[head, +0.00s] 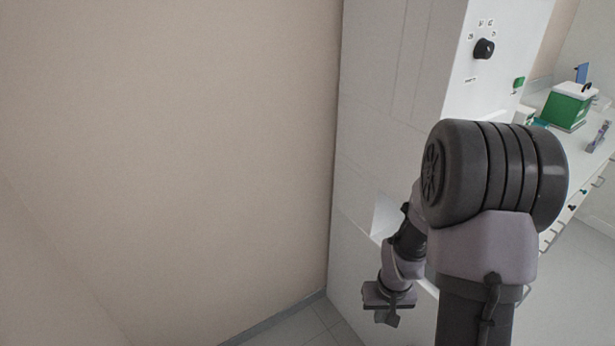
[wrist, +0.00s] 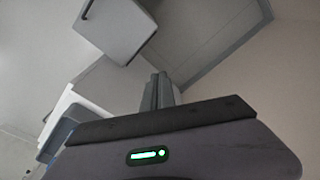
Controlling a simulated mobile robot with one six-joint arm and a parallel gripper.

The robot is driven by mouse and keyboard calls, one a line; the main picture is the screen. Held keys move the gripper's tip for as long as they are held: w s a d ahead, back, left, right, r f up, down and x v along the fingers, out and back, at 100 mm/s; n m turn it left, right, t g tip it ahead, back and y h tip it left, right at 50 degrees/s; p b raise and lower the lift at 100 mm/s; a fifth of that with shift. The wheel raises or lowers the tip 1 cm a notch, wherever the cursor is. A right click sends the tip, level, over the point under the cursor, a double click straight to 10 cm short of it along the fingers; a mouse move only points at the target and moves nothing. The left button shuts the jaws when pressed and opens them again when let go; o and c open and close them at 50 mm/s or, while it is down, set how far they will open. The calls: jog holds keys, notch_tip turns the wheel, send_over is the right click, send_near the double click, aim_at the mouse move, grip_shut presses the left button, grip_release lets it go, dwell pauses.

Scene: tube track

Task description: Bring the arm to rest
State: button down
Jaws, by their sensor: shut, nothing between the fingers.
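My gripper (head: 388,318) shows in the head view at the lower middle, below my wrist and in front of the white cabinet. It points downward. In the wrist view the two fingers of my gripper (wrist: 158,90) are side by side and shut, with nothing held. My arm's large dark joint fills the right middle of the head view and hides part of the cabinet and bench.
A tall white cabinet (head: 390,120) with a black knob (head: 484,48) and a recess stands close to my arm. A bare beige wall (head: 170,150) is at left. A bench with a green box (head: 567,108) is at right. Some floor (head: 585,275) is clear.

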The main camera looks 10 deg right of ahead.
jog(key=s+a+r+t, duration=0.1)
jog(key=a+r, duration=0.2)
jog(key=r, duration=0.3)
jog(key=s+a+r+m+t, duration=0.1)
jog(key=a+r, duration=0.2)
jog(key=r, duration=0.3)
jog(key=a+r+t, duration=0.1)
jog(key=a+r, duration=0.2)
jog(key=r, duration=0.3)
jog(key=s+a+r+t+y, duration=0.1)
jog(key=s+a+r+y, duration=0.1)
jog(key=s+a+r, duration=0.6)
jog(key=s+r+b, duration=0.1)
jog(key=s, duration=0.1)
jog(key=shift+s+a+r+m+t, duration=0.15)
jog(key=shift+s+r+m+t, duration=0.15)
jog(key=shift+m+t, duration=0.1)
